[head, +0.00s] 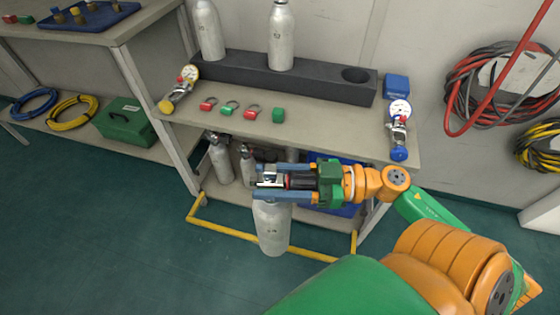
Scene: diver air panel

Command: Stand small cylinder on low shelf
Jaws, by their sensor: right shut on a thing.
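A silver-grey cylinder (273,228) hangs upright from my right gripper (262,189), whose blue fingers are shut around its valve end. The cylinder is in front of the bench, above the floor or the yellow rail in the picture; its exact height I cannot tell. The low shelf (232,196) lies under the bench, behind the held cylinder, and my gripper and arm hide part of it. Two grey cylinders, one larger (221,160) and one smaller (248,165), stand on its left part. My left gripper is not in view.
A yellow rail (235,233) runs low along the shelf's front. A blue crate (335,207) fills the right of the low shelf, partly hidden. Above, the bench (330,130) carries a dark rack (310,86) with two cylinders, gauges and rings. A green case (125,122) is at left.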

